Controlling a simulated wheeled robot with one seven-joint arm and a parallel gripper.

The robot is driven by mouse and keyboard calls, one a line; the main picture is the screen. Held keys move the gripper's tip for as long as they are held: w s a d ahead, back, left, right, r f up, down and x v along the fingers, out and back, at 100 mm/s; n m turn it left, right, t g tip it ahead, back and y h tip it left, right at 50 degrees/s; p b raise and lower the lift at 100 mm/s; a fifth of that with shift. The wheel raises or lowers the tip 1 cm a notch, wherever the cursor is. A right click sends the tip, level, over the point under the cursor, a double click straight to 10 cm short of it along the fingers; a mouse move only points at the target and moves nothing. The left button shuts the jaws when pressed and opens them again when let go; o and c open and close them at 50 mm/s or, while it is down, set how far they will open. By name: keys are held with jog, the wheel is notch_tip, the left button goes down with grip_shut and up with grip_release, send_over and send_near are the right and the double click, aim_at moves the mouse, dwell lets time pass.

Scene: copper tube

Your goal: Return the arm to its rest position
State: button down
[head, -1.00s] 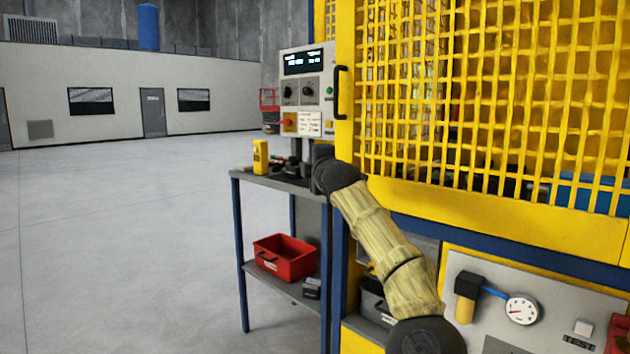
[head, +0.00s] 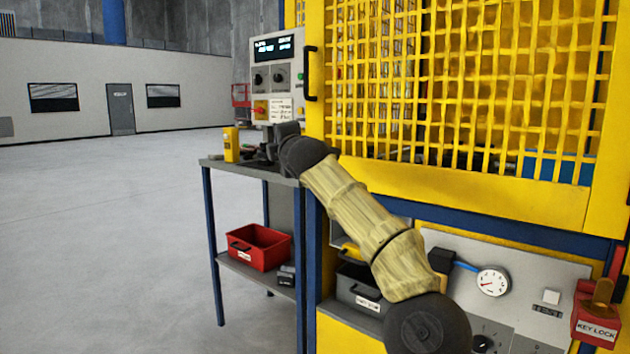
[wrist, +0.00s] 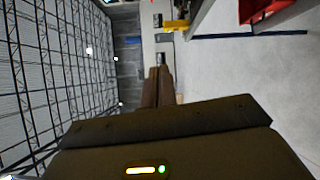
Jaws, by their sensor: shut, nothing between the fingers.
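My arm, in a pale yellow sleeve with black joints, reaches from the lower middle of the head view up and left toward the small grey table (head: 225,166). Its far end is in front of the back of that table, below the control panel (head: 274,80); the fingers cannot be made out there. In the wrist view, my gripper (wrist: 158,76) has its two brown fingers together with nothing visible between them. It points across open floor toward the far wall.
A yellow mesh cage (head: 470,90) stands close on the right. A yellow device (head: 231,145) is on the table and a red bin (head: 259,246) on its lower shelf. A gauge (head: 491,282) and a key lock box (head: 597,326) are low right. Floor at left is clear.

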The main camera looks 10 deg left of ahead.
jog(key=s+a+f+n+y+p, duration=0.1)
jog(key=s+a+f+n+p, duration=0.35)
jog(key=n, duration=1.25)
jog(key=s+f+n+g, duration=0.3)
jog(key=f+n, duration=0.4)
jog(key=n, duration=0.2)
jog(key=s+d+f+n+g+h+p, duration=0.1)
jog(key=s+d+f+n+g+h, duration=0.1)
jog(key=s+d+f+n, duration=0.45)
jog(key=s+d+f+n+g+h+p, duration=0.1)
jog(key=s+d+f+n+g+h, duration=0.2)
jog(key=d+f, duration=0.5)
jog(key=s+d+f+n+g+h+p, duration=0.1)
jog(key=s+d+f+n, duration=0.3)
jog(key=d+f+n, duration=0.3)
jog(key=s+d+f+n+g+h+p, duration=0.1)
jog(key=s+d+f+n+g+h, duration=0.15)
jog(key=s+d, duration=0.55)
jog(key=s+d+f+n+g+h+p, duration=0.15)
jog(key=s+d+f, duration=0.25)
jog(key=s+d, duration=0.45)
notch_tip(320, 180, up, 38)
jog(key=s+a+y+p, duration=0.1)
jog(key=p, duration=3.6)
jog(key=shift+s+a+n+g, duration=0.15)
jog(key=shift+a+n+g, duration=0.2)
jog(key=shift+g, duration=0.05)
